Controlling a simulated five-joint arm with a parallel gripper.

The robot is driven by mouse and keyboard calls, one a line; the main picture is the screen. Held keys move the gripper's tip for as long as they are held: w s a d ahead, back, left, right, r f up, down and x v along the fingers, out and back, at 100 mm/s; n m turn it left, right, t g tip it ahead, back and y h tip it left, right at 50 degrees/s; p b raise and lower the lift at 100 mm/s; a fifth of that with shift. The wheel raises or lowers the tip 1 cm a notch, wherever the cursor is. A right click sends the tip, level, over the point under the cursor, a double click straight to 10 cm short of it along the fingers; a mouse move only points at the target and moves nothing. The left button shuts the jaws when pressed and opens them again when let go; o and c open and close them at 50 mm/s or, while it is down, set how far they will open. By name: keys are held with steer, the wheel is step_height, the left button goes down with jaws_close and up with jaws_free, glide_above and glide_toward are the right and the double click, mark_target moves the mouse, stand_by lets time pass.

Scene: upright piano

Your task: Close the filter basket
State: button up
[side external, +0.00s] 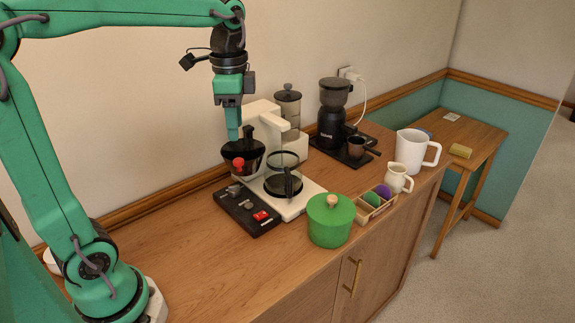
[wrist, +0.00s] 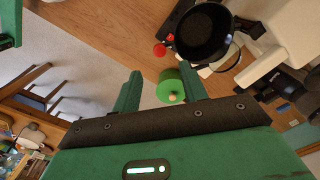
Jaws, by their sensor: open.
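The filter basket (side external: 243,153) is a black bowl with a red knob (side external: 239,163) on its near side. It sticks out to the left of the white coffee maker (side external: 262,117), swung clear of the body. In the wrist view the basket (wrist: 205,34) shows its open, empty-looking top. My gripper (side external: 233,136) points down close to the basket's upper left edge in the side view; I cannot tell whether it touches. In the wrist view my gripper's fingers (wrist: 159,71) are apart with nothing held, and the basket lies beyond them, up and right.
A glass carafe (side external: 283,184) stands on the coffee maker's base beside a black switch panel (side external: 247,209). The wooden top is clear at left.

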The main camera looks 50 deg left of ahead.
mark_target(239, 160)
steer(key=shift+f, duration=0.1)
steer(key=shift+f, duration=3.85)
steer(key=shift+c, duration=0.4)
jaws_close()
